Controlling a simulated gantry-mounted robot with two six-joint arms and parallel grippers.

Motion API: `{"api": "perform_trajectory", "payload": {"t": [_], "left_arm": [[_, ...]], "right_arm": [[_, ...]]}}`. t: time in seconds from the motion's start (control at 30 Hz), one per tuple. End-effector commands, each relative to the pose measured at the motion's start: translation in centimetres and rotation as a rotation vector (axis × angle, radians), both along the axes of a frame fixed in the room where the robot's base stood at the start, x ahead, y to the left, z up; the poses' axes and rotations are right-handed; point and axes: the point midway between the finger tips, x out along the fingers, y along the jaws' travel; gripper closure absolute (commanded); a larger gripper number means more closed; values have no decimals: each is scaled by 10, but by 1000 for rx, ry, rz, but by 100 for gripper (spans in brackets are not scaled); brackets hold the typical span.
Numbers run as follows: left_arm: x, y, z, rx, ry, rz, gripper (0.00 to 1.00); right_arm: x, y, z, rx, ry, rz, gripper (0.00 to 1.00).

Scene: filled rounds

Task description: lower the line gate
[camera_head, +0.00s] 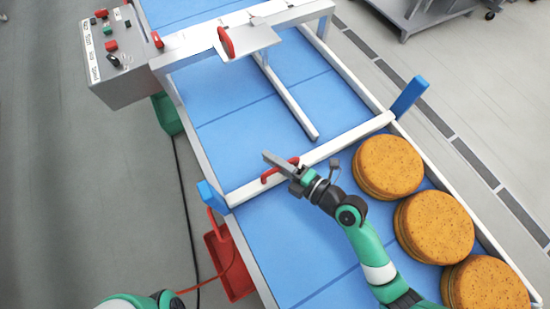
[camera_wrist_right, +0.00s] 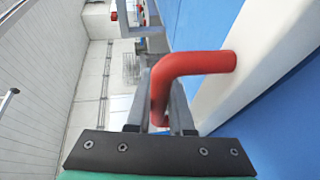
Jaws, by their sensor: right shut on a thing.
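The line gate is a white bar (camera_head: 330,149) lying across the blue conveyor belt, between a blue post (camera_head: 409,97) on the right and a blue post (camera_head: 211,196) on the left. In the head view I cannot tell how high it sits above the belt. Its bent red handle (camera_head: 268,177) is near the bar's left half. My right gripper (camera_head: 277,162) is shut on this handle. In the right wrist view the handle (camera_wrist_right: 205,62) passes between the two grey fingers (camera_wrist_right: 160,105), with the white bar (camera_wrist_right: 237,75) beside it.
Several round brown-topped stacks (camera_head: 390,165) stand along the belt's right side, below the gate. A control box (camera_head: 115,50) and a white frame (camera_head: 300,12) with a red-handled plate (camera_head: 247,40) are farther up.

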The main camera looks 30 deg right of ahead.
Motion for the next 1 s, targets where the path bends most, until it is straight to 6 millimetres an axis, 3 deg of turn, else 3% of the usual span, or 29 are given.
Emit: {"api": "perform_trajectory", "payload": {"t": [0.03, 0.17, 0.2, 0.37, 1.0], "left_arm": [[0, 0, 0, 0, -1, 0, 50], [0, 0, 0, 0, -1, 0, 50], [0, 0, 0, 0, -1, 0, 50], [0, 0, 0, 0, -1, 0, 50], [0, 0, 0, 0, 0, 0, 50]], "right_arm": [[-2, 0, -8, -5, 20, 1, 100], [-2, 0, -10, -6, 24, 3, 100], [-2, 0, -10, -6, 25, 3, 78], [-2, 0, -9, -6, 22, 4, 50], [-3, 0, -5, -3, 14, 2, 50]]}}
